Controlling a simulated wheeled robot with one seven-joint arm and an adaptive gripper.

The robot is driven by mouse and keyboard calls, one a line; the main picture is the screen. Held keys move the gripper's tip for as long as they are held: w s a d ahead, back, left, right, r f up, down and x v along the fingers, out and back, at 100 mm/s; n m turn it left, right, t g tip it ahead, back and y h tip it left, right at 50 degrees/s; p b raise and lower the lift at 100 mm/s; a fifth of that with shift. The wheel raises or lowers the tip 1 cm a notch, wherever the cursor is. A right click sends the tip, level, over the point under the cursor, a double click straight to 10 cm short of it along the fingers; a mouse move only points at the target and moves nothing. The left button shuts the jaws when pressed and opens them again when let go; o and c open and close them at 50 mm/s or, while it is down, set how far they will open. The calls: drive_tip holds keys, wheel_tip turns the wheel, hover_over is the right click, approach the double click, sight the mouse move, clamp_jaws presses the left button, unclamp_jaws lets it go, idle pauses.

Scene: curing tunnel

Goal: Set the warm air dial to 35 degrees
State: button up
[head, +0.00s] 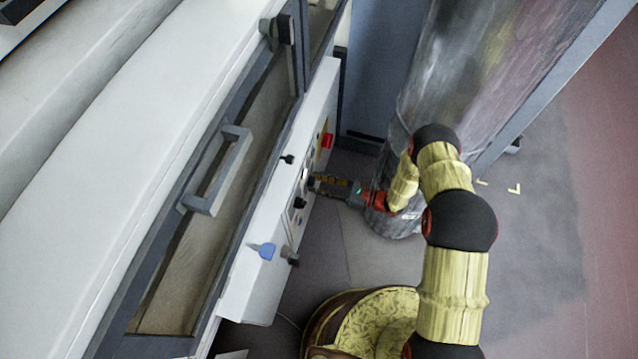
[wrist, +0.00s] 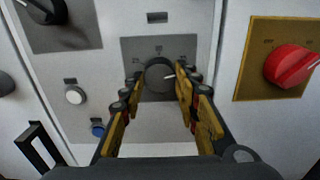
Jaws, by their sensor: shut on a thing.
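A round black dial (wrist: 157,77) sits on a grey plate (wrist: 130,50) in the middle of the wrist view. Small scale marks surround it, too small to read. Its white pointer line points to the right. My gripper (wrist: 160,84) has its yellow-padded fingers on either side of the dial and is shut on it. In the head view my gripper (head: 312,182) reaches left to the white control panel (head: 272,195), and its tips hide the dial there. I cannot read any label that names the dial as the warm air one.
A red knob (wrist: 290,66) on a yellow plate is at the right. Another black knob (wrist: 45,10) is at upper left. A white button (wrist: 75,95) and a blue button (wrist: 98,129) lie lower left. A large grey duct (head: 440,70) stands behind my arm.

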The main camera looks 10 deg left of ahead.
drive_tip(key=shift+c, duration=0.8)
drive_tip(key=shift+n+b, duration=0.75)
drive_tip(key=shift+n, duration=1.05)
drive_tip(key=o, duration=1.2)
drive_tip(key=shift+c, duration=0.2)
drive_tip(key=d, duration=1.2)
drive_tip(key=shift+s, duration=0.45)
